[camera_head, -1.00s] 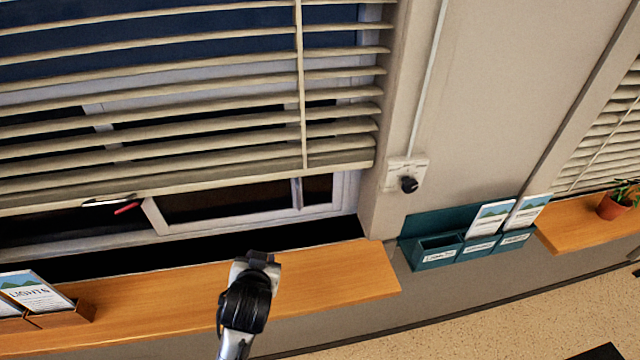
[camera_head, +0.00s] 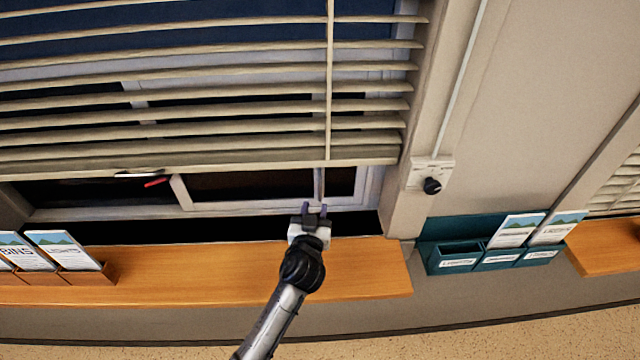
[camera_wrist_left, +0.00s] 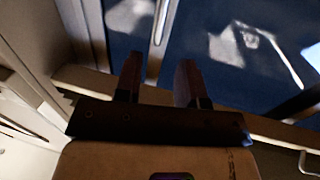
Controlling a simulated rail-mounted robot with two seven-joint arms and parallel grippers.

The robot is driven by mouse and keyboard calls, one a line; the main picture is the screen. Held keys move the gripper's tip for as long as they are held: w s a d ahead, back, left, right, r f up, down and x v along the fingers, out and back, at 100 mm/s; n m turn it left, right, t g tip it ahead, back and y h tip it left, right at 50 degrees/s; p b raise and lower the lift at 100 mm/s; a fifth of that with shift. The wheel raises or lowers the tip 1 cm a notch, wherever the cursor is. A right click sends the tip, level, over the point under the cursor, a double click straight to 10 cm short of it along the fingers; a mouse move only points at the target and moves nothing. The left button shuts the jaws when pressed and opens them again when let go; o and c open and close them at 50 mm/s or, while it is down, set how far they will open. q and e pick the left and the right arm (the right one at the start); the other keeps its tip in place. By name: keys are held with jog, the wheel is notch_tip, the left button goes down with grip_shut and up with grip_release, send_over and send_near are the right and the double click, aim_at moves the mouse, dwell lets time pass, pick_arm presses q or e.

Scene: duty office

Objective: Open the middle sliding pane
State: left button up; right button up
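A white-framed window pane (camera_head: 250,186) shows below the raised blind, with dark glass. A thin upright bar (camera_head: 319,183) stands near its right end. I cannot tell which pane is the middle one, since the blind hides the upper window. My left gripper (camera_head: 315,208) is open and empty at the lower frame, just below the bar. In the left wrist view its two fingers (camera_wrist_left: 158,82) stand apart, and a pale upright bar (camera_wrist_left: 160,30) rises beyond them against dark blue glass. I see no contact. My right gripper is not in view.
The slatted blind (camera_head: 200,132) hangs low over the window. A wooden sill (camera_head: 200,272) runs below, with leaflet holders (camera_head: 82,276) at left. A black knob (camera_head: 432,186) and a teal leaflet rack (camera_head: 455,252) are on the right wall. The sill's middle is clear.

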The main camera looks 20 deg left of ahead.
aim_at(320, 186)
pick_arm(q)
jog(key=x, duration=0.9)
jog(key=shift+w, duration=0.3)
grip_shut()
